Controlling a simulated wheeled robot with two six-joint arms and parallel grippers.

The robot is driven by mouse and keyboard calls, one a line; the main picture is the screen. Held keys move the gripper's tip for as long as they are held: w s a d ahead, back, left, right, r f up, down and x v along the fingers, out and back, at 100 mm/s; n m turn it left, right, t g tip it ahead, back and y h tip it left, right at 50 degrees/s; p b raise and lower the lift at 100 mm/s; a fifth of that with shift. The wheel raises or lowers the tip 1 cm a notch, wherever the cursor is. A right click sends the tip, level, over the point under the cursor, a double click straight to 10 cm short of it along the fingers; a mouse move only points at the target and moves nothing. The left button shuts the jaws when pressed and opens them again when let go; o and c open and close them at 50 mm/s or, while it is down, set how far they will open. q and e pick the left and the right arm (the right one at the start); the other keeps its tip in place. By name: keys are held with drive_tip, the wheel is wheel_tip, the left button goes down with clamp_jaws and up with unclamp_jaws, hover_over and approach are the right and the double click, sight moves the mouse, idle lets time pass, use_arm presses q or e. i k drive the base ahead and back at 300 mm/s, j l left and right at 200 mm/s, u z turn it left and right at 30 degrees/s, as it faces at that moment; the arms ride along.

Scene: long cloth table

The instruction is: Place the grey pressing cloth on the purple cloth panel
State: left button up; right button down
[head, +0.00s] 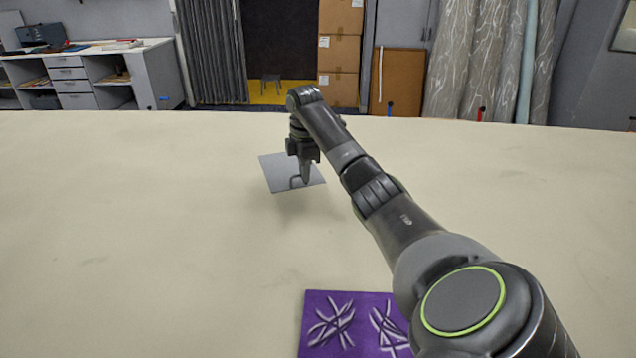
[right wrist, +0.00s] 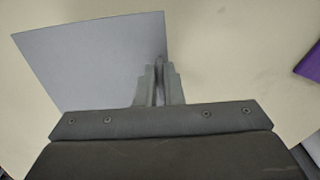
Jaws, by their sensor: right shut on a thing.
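The grey pressing cloth (head: 278,174) is a flat grey square near the far part of the table in the head view. My right gripper (head: 305,180) is over its right part, pointing down, and is shut on it. In the right wrist view the closed fingers (right wrist: 159,85) meet the cloth (right wrist: 95,62) at its right edge. I cannot tell whether the cloth is lifted clear of the table. The purple cloth panel (head: 318,341) lies near the front of the table with pale crossed marks on it; my right arm hides its right side. Its edge shows in the right wrist view (right wrist: 308,64). My left gripper is not in view.
The long cream cloth table (head: 140,220) is bare on the left and in the middle. Behind it stand a cabinet with drawers (head: 75,85), stacked cardboard boxes (head: 340,55) and grey fabric rolls (head: 480,60).

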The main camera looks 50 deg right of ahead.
sight(363, 327)
drive_tip(key=z, duration=0.95)
